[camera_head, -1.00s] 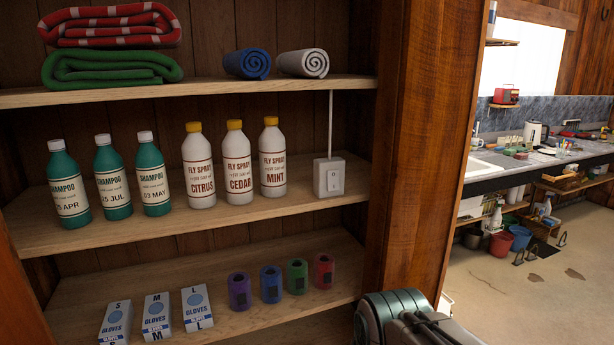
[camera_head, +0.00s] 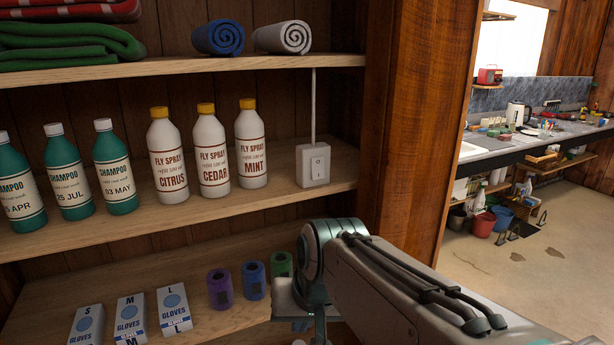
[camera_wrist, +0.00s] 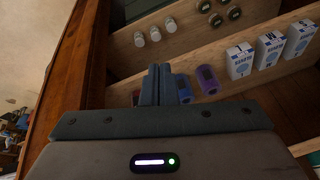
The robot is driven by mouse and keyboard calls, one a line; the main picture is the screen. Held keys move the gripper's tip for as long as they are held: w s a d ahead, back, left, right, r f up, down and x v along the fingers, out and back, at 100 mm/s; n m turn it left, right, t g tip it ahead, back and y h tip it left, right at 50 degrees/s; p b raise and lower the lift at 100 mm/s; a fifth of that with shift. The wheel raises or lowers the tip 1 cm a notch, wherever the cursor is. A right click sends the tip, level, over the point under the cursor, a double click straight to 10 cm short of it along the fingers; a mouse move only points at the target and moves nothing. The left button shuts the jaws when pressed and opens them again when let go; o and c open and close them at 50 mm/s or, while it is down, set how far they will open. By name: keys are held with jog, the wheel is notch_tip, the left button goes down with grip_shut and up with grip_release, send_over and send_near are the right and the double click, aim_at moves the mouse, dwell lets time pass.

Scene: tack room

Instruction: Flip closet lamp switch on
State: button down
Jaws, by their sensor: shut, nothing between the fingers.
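The lamp switch (camera_head: 314,164) is a white box with a rocker on its front. It stands at the right end of the middle shelf (camera_head: 240,202), with a white cable running up from it. In the head view my arm reaches in from the lower right, below and in front of the switch, and my gripper's fingertips cannot be made out there. In the wrist view my gripper (camera_wrist: 160,84) is shut and empty, its fingers together, in front of the lower shelf. I cannot make out the switch in the wrist view.
Fly spray bottles (camera_head: 251,144) stand left of the switch, with green shampoo bottles (camera_head: 114,168) further left. Rolled towels (camera_head: 282,36) lie above. Glove boxes (camera_head: 174,308) and coloured rolls (camera_head: 220,289) sit on the lower shelf. A wooden post (camera_head: 415,130) bounds the closet's right side.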

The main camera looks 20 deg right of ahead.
jog(key=w+d+r+m+t+b, duration=0.1)
jog(key=w+d+r+m+t, duration=0.2)
jog(key=r, duration=0.7)
jog(key=w+d+r+m+t+b, duration=0.2)
jog(key=w+d+r+m, duration=0.5)
jog(key=d+r+m, duration=0.4)
jog(key=shift+d+t, duration=0.65)
jog(key=shift+t, duration=0.25)
send_near(319, 177)
notch_tip(319, 177, down, 3)
jog(key=w, duration=0.2)
jog(key=shift+w+a+f+p, duration=0.15)
jog(key=shift+w+p, duration=0.6)
jog(key=shift+w, duration=0.25)
jog(key=shift+w+f, duration=0.1)
jog(key=shift+w, duration=0.5)
jog(key=shift+f, duration=0.1)
